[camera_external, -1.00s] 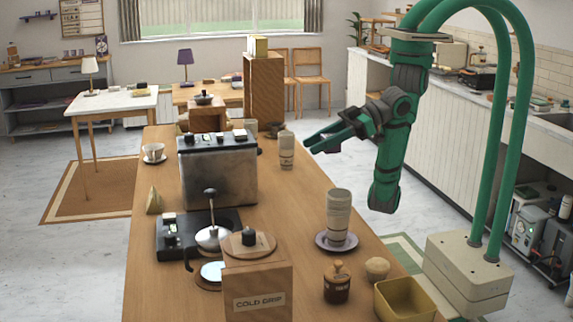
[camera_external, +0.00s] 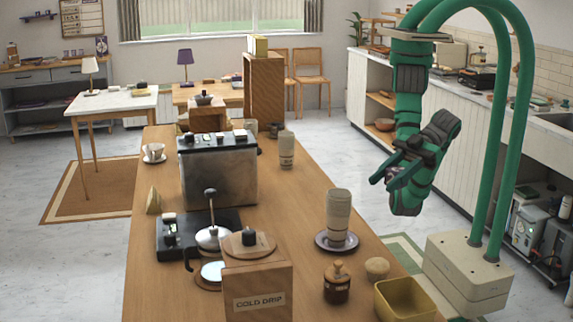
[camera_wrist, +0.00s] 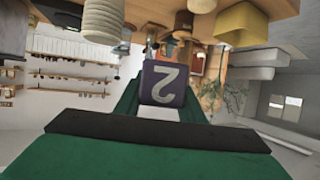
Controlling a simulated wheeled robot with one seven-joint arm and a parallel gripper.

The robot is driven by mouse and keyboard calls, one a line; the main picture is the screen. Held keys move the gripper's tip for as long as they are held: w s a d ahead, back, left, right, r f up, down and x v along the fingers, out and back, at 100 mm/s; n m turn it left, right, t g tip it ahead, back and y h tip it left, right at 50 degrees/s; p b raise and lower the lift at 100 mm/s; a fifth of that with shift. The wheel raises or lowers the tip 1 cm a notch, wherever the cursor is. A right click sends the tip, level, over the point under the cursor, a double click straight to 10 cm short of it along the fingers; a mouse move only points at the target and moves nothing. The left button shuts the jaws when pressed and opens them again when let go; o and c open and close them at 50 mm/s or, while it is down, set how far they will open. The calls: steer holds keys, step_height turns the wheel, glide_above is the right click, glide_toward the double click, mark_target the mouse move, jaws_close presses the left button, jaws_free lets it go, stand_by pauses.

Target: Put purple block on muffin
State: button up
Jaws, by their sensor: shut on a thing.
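My gripper (camera_external: 378,181) is raised beyond the right edge of the wooden counter, its fingers pointing left and down. It is shut on the purple block (camera_wrist: 162,83), which shows a pale figure 2 in the wrist view. I cannot make the block out clearly in the external view. The muffin (camera_external: 377,268) is a small tan, round-topped thing near the counter's right front edge, apart from and below my gripper. It shows partly at the top of the wrist view (camera_wrist: 202,5), where the scene appears upside down.
A yellow bin (camera_external: 405,302) stands right in front of the muffin, and a brown jar (camera_external: 337,284) left of it. A tall ribbed cup (camera_external: 338,216) stands on a saucer (camera_external: 322,241) behind. A coffee machine (camera_external: 217,172) fills the counter's middle.

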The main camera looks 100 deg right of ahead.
steer(key=shift+f, duration=0.3)
steer(key=shift+w+a+f, duration=1.45)
steer(key=shift+a+f, duration=0.4)
steer(key=shift+f, duration=0.35)
steer(key=shift+w+a+f, duration=1.4)
steer(key=shift+a+f, duration=0.45)
steer(key=shift+f, duration=0.3)
steer(key=shift+w+a+f, duration=1.45)
steer(key=shift+a+f, duration=0.4)
steer(key=shift+f, duration=0.35)
steer(key=shift+f, duration=0.1)
steer(key=o, duration=1)
steer(key=shift+o, duration=0.2)
